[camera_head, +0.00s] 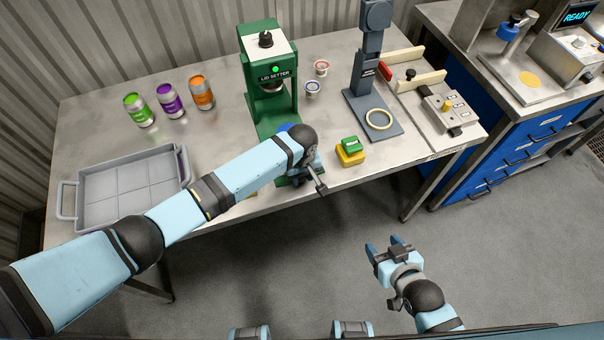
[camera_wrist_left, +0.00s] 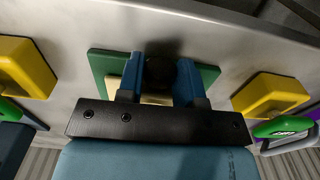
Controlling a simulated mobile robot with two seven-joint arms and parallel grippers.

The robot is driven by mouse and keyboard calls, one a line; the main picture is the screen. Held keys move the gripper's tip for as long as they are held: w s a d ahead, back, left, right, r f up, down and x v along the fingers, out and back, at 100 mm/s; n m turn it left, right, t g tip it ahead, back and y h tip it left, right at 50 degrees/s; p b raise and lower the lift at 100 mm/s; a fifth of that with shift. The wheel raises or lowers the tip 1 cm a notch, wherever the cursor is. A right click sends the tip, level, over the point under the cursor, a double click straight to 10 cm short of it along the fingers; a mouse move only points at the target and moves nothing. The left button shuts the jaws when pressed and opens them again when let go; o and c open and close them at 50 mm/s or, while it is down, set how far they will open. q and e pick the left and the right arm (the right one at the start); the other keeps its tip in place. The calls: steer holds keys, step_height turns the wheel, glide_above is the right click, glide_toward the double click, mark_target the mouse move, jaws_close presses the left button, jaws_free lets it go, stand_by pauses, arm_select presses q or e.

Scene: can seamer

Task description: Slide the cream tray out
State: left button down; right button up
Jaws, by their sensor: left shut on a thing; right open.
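The green lid setter (camera_head: 256,76) stands at the middle of the bench with a lit green lamp. In the left wrist view a small part of the cream tray (camera_wrist_left: 150,99) shows over the green base (camera_wrist_left: 104,66); in the head view my arm hides it. My left gripper (camera_head: 294,172) is at the front of the lid setter. In the left wrist view its blue fingers are shut on a dark round knob (camera_wrist_left: 160,73) at the tray. My right gripper (camera_head: 385,248) is open and empty in front of the bench, over the floor.
A yellow block with a green top (camera_head: 350,153) stands right of the lid setter. Two small cups (camera_head: 313,89) and a grey stand (camera_head: 373,105) are behind it. Several cans (camera_head: 171,101) and a grey crate (camera_head: 79,203) are at left. The bench's front edge is close.

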arm_select(q)
steer(key=shift+s+d+f, duration=0.1)
steer(key=shift+s, duration=0.1)
steer(key=c, duration=0.8)
jaws_free()
steer(key=shift+r, duration=0.4)
step_height(320, 180, up, 13)
steer(key=shift+r+b, duration=0.15)
steer(key=shift+b, duration=0.2)
steer(key=shift+s, duration=0.1)
